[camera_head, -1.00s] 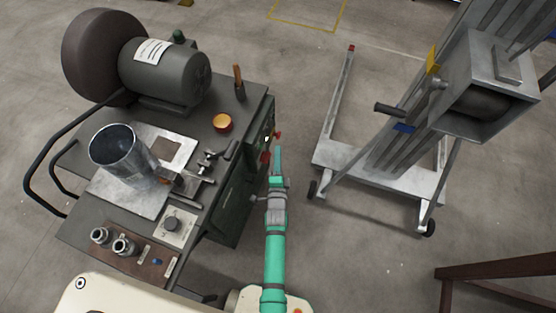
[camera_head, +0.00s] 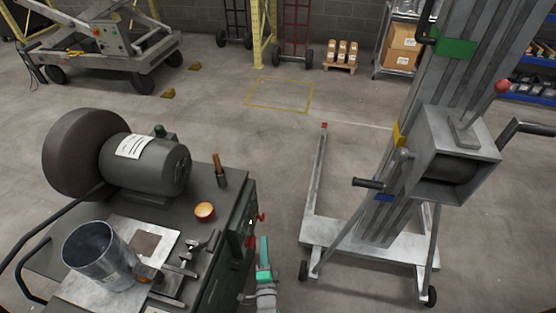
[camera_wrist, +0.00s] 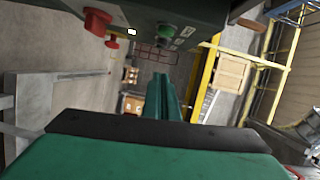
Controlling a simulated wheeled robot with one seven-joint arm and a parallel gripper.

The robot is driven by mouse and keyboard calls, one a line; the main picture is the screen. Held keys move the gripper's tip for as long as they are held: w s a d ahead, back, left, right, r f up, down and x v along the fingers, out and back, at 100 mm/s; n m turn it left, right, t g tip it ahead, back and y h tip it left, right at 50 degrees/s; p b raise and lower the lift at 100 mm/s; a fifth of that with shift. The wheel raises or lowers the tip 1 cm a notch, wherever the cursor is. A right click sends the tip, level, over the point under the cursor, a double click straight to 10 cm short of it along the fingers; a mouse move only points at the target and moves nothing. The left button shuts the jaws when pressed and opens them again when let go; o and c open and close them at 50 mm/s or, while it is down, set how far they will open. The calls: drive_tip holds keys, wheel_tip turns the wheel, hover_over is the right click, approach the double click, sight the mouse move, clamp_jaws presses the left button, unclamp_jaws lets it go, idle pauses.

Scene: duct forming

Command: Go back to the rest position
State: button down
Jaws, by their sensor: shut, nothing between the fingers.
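My gripper (camera_head: 264,258) is at the bottom centre of the head view, green, beside the right side of the dark green machine bench (camera_head: 228,262). In the wrist view its fingers (camera_wrist: 161,92) are together and hold nothing. They point along the side of the bench, whose red knobs (camera_wrist: 97,22) show at the upper left. A gap separates the fingers from the knobs in the wrist view.
A grey lift mast (camera_head: 400,150) stands on wheeled legs at right. Open floor (camera_head: 240,125) lies behind the bench.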

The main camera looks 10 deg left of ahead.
drive_tip(key=s+d+r+n+h, duration=0.1)
drive_tip(key=s+d+r+n, duration=0.15)
drive_tip(key=s, duration=0.45)
drive_tip(key=s+d+r+n+g+h, duration=0.1)
drive_tip(key=s+d+n, duration=0.1)
drive_tip(key=s+d, duration=0.35)
drive_tip(key=s+d+r+n+h, duration=0.1)
drive_tip(key=s+r+n, duration=0.15)
drive_tip(key=s, duration=0.55)
drive_tip(key=s+d+r+n, duration=0.2)
drive_tip(key=s+r+n, duration=0.1)
drive_tip(key=s+r, duration=0.3)
drive_tip(key=s+d+r+n+h, duration=0.1)
drive_tip(key=s+d+r+n, duration=0.1)
drive_tip(key=s+r+n, duration=0.2)
drive_tip(key=s+r, duration=0.3)
drive_tip(key=shift+s+r+g+h, duration=0.25)
drive_tip(key=shift+r+g+h, duration=0.05)
drive_tip(key=shift+g, duration=0.1)
drive_tip(key=shift+w, duration=0.1)
